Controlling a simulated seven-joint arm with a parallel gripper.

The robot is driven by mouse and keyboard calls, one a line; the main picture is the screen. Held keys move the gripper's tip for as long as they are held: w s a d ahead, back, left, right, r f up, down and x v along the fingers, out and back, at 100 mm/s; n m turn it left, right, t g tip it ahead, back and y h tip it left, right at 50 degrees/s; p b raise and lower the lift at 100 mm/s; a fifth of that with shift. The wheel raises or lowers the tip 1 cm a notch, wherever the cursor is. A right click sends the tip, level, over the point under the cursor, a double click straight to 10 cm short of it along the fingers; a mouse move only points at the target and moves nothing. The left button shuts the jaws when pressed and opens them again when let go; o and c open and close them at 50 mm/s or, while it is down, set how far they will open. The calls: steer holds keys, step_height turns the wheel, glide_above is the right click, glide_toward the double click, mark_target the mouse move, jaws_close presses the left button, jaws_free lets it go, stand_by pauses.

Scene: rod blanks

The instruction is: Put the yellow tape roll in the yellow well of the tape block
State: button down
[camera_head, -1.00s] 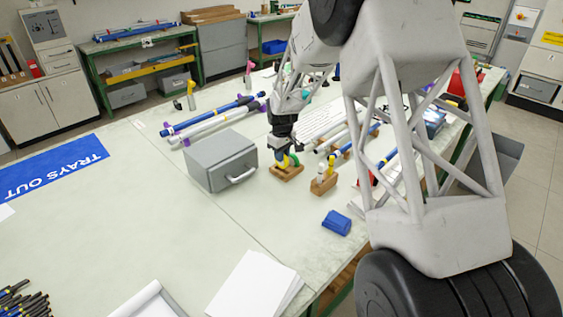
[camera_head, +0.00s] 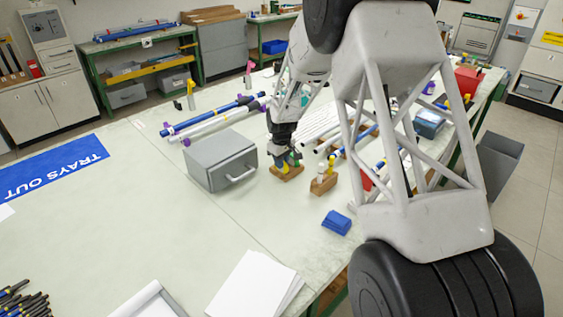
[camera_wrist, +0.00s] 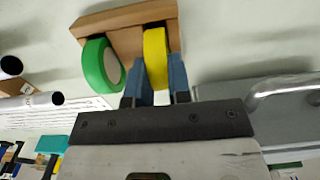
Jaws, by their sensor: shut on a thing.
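My gripper (camera_wrist: 157,88) is shut on the yellow tape roll (camera_wrist: 156,58), with one blue finger on each side of it. The roll stands on edge at the wooden tape block (camera_wrist: 132,16), beside a green tape roll (camera_wrist: 99,66) that sits in the block. The yellow roll lines up with the block's right part in the wrist view; whether it rests on the well's bottom is hidden. In the head view my gripper (camera_head: 284,156) is right over the tape block (camera_head: 286,174), and the yellow roll is mostly covered.
A grey box with a handle (camera_head: 221,161) stands close left of the block. A small wooden holder (camera_head: 323,184) with upright items is close right. Rods lie on supports behind. A blue object (camera_head: 337,222) lies in front.

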steer(key=shift+f, duration=0.1)
steer(key=c, duration=1.1)
jaws_free()
steer(key=shift+o, duration=0.2)
step_height(320, 180, up, 12)
stand_by(0.4)
steer(key=shift+r, duration=0.2)
